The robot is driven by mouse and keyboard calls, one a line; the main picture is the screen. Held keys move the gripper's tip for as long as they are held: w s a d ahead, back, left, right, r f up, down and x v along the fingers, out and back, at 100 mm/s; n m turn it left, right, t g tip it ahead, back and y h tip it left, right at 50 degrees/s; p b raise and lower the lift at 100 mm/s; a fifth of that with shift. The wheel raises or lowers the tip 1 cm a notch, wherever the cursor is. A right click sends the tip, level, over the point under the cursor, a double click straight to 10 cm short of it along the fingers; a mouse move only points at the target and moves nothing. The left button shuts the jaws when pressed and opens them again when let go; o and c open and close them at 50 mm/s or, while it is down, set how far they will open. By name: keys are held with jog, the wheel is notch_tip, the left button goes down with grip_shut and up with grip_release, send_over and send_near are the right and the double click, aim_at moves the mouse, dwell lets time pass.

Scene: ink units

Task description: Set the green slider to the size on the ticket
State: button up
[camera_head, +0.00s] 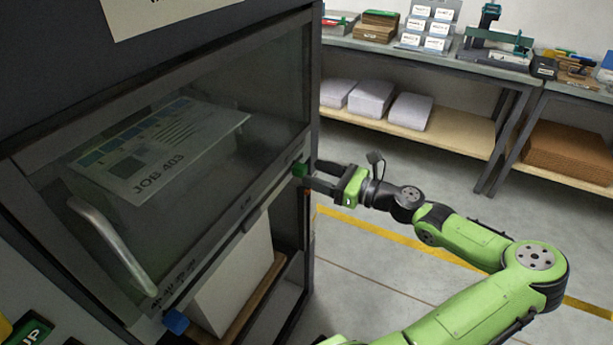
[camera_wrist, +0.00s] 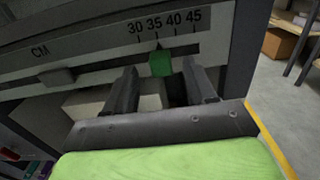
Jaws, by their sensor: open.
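The green slider (camera_head: 300,169) is a small block at the right end of the rail along the machine's front. In the wrist view the slider (camera_wrist: 160,64) sits under a scale (camera_wrist: 165,26) marked 30, 35, 40 and 45, with CM at left. Its pointer is at about the 35 mark. My gripper (camera_head: 316,175) is at the slider, open, with one finger on each side of it in the wrist view (camera_wrist: 161,82). I cannot tell whether a finger touches it. A paper (camera_head: 160,12) at the top edge is cut off, its text unreadable.
A sheet marked JOB 403 (camera_head: 158,150) lies behind the machine's clear window. A curved handle (camera_head: 112,245) is at left. A blue knob (camera_head: 176,321) is on the rail's near end. A grey block (camera_wrist: 55,77) is left of the slider. Benches (camera_head: 480,62) stand behind; floor between is clear.

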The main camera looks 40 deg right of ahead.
aim_at(305, 169)
jog(key=x, duration=0.3)
jog(key=shift+w+a+b, duration=0.1)
jog(key=shift+w+b, duration=0.2)
jog(key=shift+b, duration=0.05)
grip_shut()
